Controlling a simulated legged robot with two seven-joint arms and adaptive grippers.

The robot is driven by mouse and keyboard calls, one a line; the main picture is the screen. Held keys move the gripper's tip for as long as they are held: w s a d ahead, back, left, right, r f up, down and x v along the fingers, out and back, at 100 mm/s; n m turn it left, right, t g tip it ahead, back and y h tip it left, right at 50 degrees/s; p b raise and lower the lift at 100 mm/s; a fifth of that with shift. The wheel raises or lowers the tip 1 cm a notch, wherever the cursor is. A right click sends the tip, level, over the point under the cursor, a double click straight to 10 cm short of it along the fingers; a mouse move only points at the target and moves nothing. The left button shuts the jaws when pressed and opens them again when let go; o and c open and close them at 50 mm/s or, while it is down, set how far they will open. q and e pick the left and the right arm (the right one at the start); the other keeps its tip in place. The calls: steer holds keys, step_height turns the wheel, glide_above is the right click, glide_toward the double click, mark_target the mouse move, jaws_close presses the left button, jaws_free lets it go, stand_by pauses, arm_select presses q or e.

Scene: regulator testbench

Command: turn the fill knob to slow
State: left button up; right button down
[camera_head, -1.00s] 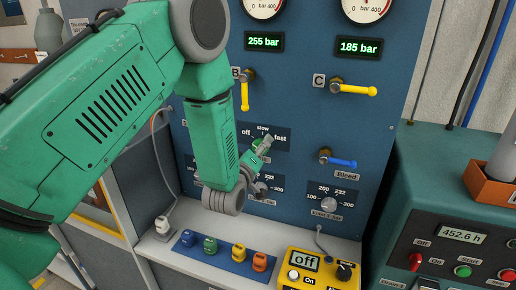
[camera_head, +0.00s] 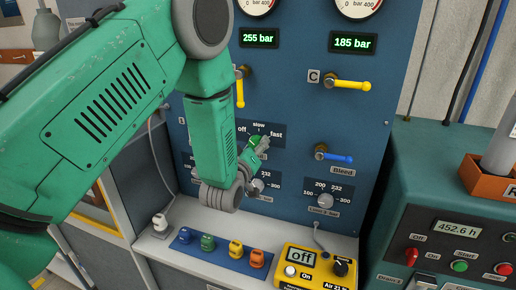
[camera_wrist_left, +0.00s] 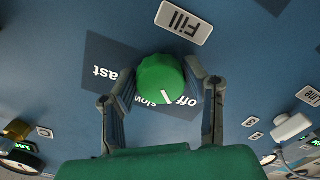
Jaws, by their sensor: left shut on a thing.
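The fill knob is green and round, with a short white mark on its face (camera_wrist_left: 160,75). In the left wrist view, which shows the panel upside down, the mark lies near the lower rim, between the "off" and "slow" labels. In the head view a little of the knob (camera_head: 255,139) shows on the panel under the "slow" label, partly hidden by my gripper. My left gripper (camera_head: 258,149) is at the knob. In the left wrist view its fingers (camera_wrist_left: 161,78) are shut on the knob from both sides. My right gripper is in neither view.
The yellow valve handle B (camera_head: 240,92) is just above my left wrist, and yellow handle C (camera_head: 348,84) is to its right. The blue bleed handle (camera_head: 335,156) and a lower pressure knob (camera_head: 256,186) are close by. Several coloured plugs (camera_head: 208,243) stand on the ledge below.

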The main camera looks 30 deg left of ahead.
arm_select(q)
steer(key=m, duration=0.2)
steer(key=m+b, duration=0.1)
steer(key=m, duration=0.1)
steer(key=shift+w+a+r+m, duration=0.15)
steer(key=shift+r+m, duration=0.15)
steer(key=shift+r, duration=0.05)
steer(key=m+b, duration=0.1)
steer(key=m, duration=0.3)
steer(key=shift+m, duration=0.3)
steer(key=o, duration=1.1)
steer(key=shift+o, duration=0.2)
steer(key=shift+f, duration=0.1)
